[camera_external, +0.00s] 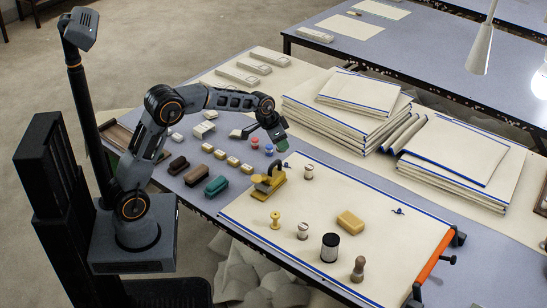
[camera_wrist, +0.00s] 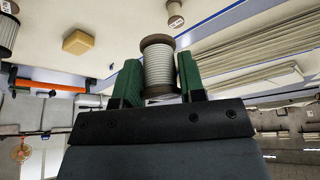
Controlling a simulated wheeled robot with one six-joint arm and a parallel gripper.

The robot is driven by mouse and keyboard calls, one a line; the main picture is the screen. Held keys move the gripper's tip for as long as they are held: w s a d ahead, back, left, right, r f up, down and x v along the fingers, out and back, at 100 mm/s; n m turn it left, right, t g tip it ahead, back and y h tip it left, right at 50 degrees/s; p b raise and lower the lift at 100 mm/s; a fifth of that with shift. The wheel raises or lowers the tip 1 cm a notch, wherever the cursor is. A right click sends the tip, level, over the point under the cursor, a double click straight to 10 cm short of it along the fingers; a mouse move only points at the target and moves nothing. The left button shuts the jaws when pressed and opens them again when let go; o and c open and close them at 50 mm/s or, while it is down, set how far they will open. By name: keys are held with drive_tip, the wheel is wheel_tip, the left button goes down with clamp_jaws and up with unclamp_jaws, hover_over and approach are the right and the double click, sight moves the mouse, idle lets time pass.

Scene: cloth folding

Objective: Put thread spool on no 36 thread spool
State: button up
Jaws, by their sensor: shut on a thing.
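My gripper (camera_external: 279,138) is raised over the blue-grey table, left of the cloth stacks. In the wrist view its green fingers (camera_wrist: 157,82) are shut on a thread spool (camera_wrist: 159,68) with white thread and brown ends. The held spool cannot be made out in the external view. Two white spools with brownish ends stand on the cream cloth, one nearer the gripper (camera_external: 308,172) and one nearer the front (camera_external: 303,231). A white spool also shows at the top of the wrist view (camera_wrist: 175,14). I cannot read a number 36 on any spool.
On the cream cloth (camera_external: 390,215) stand a brass tool (camera_external: 268,183), a yellow spool (camera_external: 275,220), a yellow block (camera_external: 350,222), a black-and-white cylinder (camera_external: 330,248) and a wooden-handled piece (camera_external: 357,270). Folded cloth stacks (camera_external: 345,112) rise behind. Small blocks (camera_external: 219,154) lie left.

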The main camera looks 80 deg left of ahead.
drive_tip(key=p, duration=0.1)
approach(309, 167)
drive_tip(key=w, duration=0.1)
drive_tip(key=w+p, duration=0.1)
drive_tip(key=shift+w+a+f, duration=0.15)
drive_tip(key=shift+w+f, duration=0.15)
drive_tip(key=shift+w, duration=0.05)
drive_tip(key=shift+w+a+f, duration=0.2)
drive_tip(key=shift+w+f, duration=0.25)
drive_tip(key=shift+f, duration=0.1)
drive_tip(key=shift+w+f, duration=0.15)
drive_tip(key=shift+f, duration=0.15)
drive_tip(key=shift+f+p, duration=0.4)
drive_tip(key=shift+f, duration=1.05)
drive_tip(key=shift+f, duration=0.15)
drive_tip(key=o, duration=1)
drive_tip(key=shift+c, duration=0.2)
